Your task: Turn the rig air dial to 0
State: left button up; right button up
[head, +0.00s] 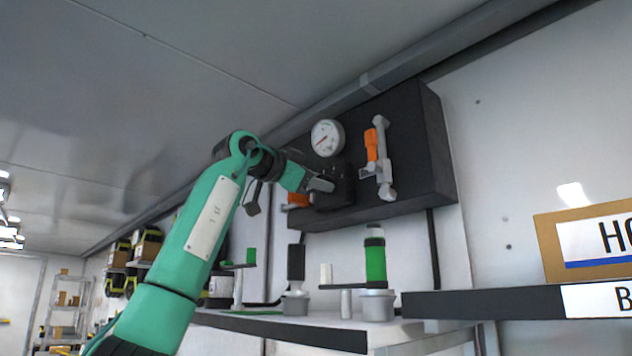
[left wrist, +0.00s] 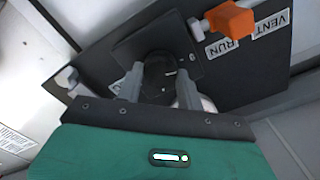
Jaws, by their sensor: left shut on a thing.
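The air dial is a round black knob (left wrist: 160,72) with a small white mark, on a square dark plate in the left wrist view. My left gripper (left wrist: 160,88) has one grey finger on each side of the knob and is shut on it. In the head view the same gripper (head: 322,186) reaches the lower left of the black rig panel (head: 425,150). The dial there is mostly hidden by the gripper and hard to tell from the dark plate. Its scale numbers are not readable. My right gripper is not in view.
A white gauge (head: 327,138) sits above the dial. An orange-handled valve (head: 371,145) is to its right. The wrist view shows an orange lever (left wrist: 230,18) by RUN and VENT labels. Below, a bench holds a green cylinder (head: 375,262) and grey pots (head: 378,304).

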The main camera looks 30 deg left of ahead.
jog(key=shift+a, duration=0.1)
pick_arm(q)
jog(key=o, duration=1)
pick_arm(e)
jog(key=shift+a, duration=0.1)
pick_arm(q)
jog(key=b+v, duration=0.4)
jog(key=v, duration=0.9)
jog(key=shift+s+a+b, duration=0.25)
jog(key=shift+s+b, duration=0.05)
jog(key=shift+s, duration=0.05)
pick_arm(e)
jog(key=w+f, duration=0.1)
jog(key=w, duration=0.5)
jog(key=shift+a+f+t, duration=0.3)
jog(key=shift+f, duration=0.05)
